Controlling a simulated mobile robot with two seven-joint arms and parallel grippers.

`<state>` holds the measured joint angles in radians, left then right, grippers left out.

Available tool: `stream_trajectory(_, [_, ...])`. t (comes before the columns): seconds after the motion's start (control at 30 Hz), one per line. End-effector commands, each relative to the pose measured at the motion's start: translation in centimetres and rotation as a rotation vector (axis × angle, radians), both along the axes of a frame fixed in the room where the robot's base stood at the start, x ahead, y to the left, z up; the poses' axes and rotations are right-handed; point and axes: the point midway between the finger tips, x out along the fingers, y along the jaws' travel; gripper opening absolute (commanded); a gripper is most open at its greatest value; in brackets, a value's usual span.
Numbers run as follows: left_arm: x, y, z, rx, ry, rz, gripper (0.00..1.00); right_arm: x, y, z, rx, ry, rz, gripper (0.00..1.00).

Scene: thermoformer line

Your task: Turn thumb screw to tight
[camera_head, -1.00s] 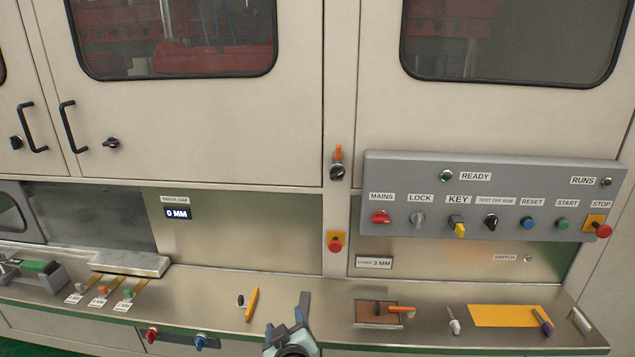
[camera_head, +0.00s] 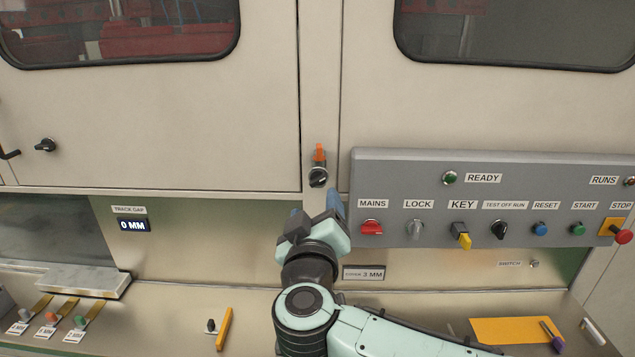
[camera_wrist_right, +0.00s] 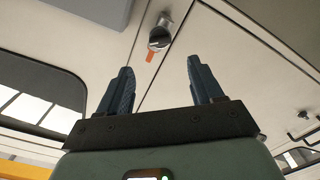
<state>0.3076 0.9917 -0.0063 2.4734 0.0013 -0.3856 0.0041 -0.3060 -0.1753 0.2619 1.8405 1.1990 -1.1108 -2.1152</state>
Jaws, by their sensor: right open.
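A round black knob with an orange piece above it (camera_head: 318,176) sits on the narrow post between the two cabinet doors. It also shows in the right wrist view (camera_wrist_right: 158,40), beyond the gap between the fingers. No label names it, so I cannot tell if it is the thumb screw. A small dark upright knob (camera_head: 211,326) stands on the ledge beside a yellow bar. My right gripper (camera_head: 316,208) is open and empty, just below the knob on the post. It also shows open in the right wrist view (camera_wrist_right: 160,68). My left gripper is out of view.
A grey control panel (camera_head: 400,175) with labelled switches is close to the right of my right gripper. The yellow bar (camera_head: 224,329) lies on the metal ledge (camera_head: 165,310). A track gap display (camera_head: 133,225) reads 0 MM. My right forearm covers part of the ledge.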

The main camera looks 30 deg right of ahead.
Motion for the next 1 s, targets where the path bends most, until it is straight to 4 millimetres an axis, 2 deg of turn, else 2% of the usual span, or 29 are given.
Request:
stream_trajectory(0.2, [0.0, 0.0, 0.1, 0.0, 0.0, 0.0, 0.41, 4.2, -2.6, -0.1, 0.0, 0.001, -0.004, 0.66])
stream_trajectory(0.4, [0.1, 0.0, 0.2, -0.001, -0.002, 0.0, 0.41, 6.9, -4.2, 0.0, 0.0, 0.0, -0.001, 0.66])
stream_trajectory(0.6, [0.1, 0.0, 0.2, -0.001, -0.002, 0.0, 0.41, 8.1, -5.0, 0.0, 0.0, 0.0, 0.0, 0.66])
stream_trajectory(0.87, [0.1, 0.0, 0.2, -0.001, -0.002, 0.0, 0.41, 8.3, -5.1, 0.0, 0.0, 0.0, 0.0, 0.66])
stream_trajectory(0.9, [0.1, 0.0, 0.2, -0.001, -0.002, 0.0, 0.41, 8.3, -5.1, 0.0, 0.0, 0.0, 0.0, 0.63])
stream_trajectory(0.97, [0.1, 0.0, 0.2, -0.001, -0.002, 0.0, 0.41, 8.2, -5.1, 0.0, 0.0, 0.0, 0.0, 0.43])
stream_trajectory(1.0, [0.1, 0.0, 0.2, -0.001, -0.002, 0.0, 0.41, 8.2, -5.1, 0.0, 0.0, 0.0, 0.0, 0.3])
